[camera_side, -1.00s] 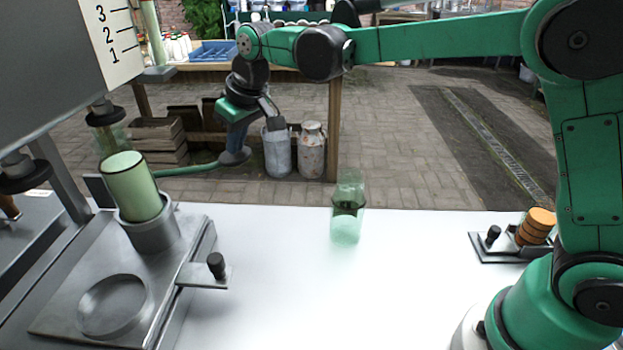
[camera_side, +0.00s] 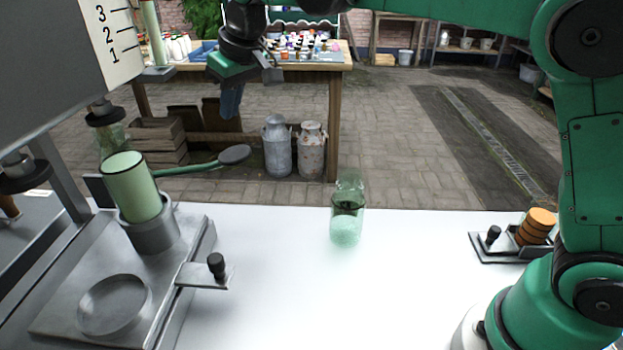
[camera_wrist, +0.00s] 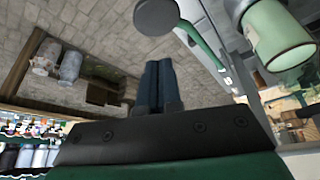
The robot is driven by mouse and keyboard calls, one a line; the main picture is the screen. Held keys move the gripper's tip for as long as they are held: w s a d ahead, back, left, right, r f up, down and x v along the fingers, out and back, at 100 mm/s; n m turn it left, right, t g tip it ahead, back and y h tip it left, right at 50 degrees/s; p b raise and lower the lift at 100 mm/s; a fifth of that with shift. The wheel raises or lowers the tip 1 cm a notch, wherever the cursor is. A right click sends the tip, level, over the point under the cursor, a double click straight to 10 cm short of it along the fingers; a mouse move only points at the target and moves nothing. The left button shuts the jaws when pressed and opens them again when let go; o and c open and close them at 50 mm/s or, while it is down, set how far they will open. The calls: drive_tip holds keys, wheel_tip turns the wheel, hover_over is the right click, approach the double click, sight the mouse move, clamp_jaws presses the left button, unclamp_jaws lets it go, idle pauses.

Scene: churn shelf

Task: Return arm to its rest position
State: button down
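My gripper, with blue fingers (camera_side: 231,101), hangs in the air at the upper left of the side view. Its fingers are shut against each other with nothing between them in the wrist view (camera_wrist: 156,86). My green arm (camera_side: 460,18) reaches left along the top of the side view, partly out of frame. A green lever (camera_side: 187,169) with a dark round end (camera_side: 235,154) sticks out from the machine at left, below my fingers and apart from them. The round end also shows in the wrist view (camera_wrist: 157,16), beyond the fingertips.
A pale green cylinder (camera_side: 133,187) stands tilted in a metal cup (camera_side: 152,233) on the machine. A greenish glass jar (camera_side: 347,212) stands on the white table (camera_side: 300,290). Orange discs (camera_side: 536,226) sit in a holder at right. Milk cans (camera_side: 277,146) stand behind.

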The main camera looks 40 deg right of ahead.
sight(233, 152)
drive_tip(key=shift+f, duration=3)
drive_tip(key=c, duration=1)
unclamp_jaws()
drive_tip(key=shift+a+r, duration=0.25)
drive_tip(key=shift+c, duration=0.2)
drive_tip(key=o, duration=1)
drive_tip(key=s+a+r+n, duration=0.1)
drive_tip(key=a+r, duration=0.1)
drive_tip(key=s+a+r+n, duration=0.1)
drive_tip(key=a+r, duration=0.1)
drive_tip(key=a, duration=0.1)
drive_tip(key=s+a+r+n+y, duration=0.1)
drive_tip(key=s+a+r, duration=0.1)
drive_tip(key=a+r, duration=0.1)
drive_tip(key=shift+s, duration=0.1)
drive_tip(key=shift+o, duration=0.2)
drive_tip(key=s+a+r+n+g+y, duration=0.1)
drive_tip(key=s+a+r+n, duration=0.2)
drive_tip(key=s+a+r, duration=0.25)
drive_tip(key=x, duration=0.9)
drive_tip(key=shift+d+f, duration=0.15)
drive_tip(key=shift+f, duration=0.1)
